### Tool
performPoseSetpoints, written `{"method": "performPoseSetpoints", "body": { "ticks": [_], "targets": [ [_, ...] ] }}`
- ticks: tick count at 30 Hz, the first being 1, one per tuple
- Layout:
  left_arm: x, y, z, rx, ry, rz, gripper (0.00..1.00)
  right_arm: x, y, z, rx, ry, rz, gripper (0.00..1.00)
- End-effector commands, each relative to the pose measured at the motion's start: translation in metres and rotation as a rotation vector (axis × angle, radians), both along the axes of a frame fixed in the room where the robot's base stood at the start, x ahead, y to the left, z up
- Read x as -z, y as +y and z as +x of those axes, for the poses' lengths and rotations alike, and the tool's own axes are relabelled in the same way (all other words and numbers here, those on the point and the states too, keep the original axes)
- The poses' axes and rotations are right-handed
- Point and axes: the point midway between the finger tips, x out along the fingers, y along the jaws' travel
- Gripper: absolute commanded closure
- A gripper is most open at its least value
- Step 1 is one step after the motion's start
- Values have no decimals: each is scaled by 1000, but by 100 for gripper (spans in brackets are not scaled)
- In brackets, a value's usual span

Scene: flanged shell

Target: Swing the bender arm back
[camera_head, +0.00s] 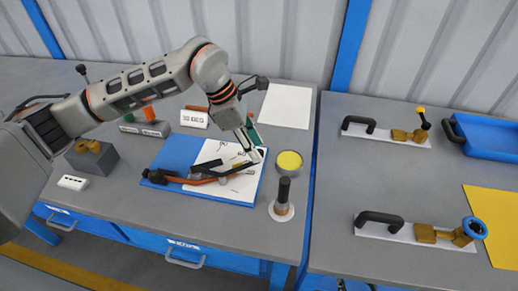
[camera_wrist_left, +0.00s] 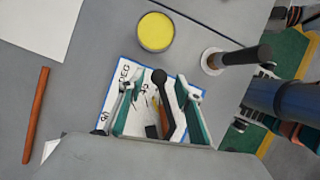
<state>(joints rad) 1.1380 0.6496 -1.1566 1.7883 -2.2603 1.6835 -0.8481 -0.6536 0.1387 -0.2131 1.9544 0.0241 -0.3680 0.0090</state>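The bender lies on a white sheet with angle marks (camera_head: 240,188), on a blue board (camera_head: 175,158). Its black bars and an orange-brown tube (camera_head: 205,180) lie across the sheet. A black bender arm (camera_wrist_left: 160,92) with a rounded end shows in the left wrist view. My left gripper (camera_head: 252,152) is low over the right part of the sheet. In the left wrist view my left gripper (camera_wrist_left: 162,98) is open, its teal fingers apart on either side of the black arm, with gaps visible. The bender's pivot is partly hidden by my gripper. My right gripper is not in view.
A yellow-topped round tin (camera_head: 289,162) and an upright black-handled tool (camera_head: 282,200) stand close right of the board. A grey block (camera_head: 92,158) and a white label block (camera_head: 73,182) sit at left. Two handled fixtures, a blue tray (camera_head: 490,137) and a yellow sheet (camera_head: 495,220) occupy the right table.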

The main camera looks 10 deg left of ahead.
Motion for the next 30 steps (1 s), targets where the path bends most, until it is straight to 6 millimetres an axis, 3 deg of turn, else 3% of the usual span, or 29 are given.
{"method": "performPoseSetpoints", "body": {
  "ticks": [6,17,21,30],
  "targets": [
    [22,-9,1,0,1,-1,65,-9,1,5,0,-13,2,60],
    [26,-11,2,0,0,-1,65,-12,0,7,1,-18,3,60],
    [26,-11,2,0,0,-1,100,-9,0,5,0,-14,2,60],
    [26,-12,0,16,0,0,100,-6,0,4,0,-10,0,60]
  ]
}}
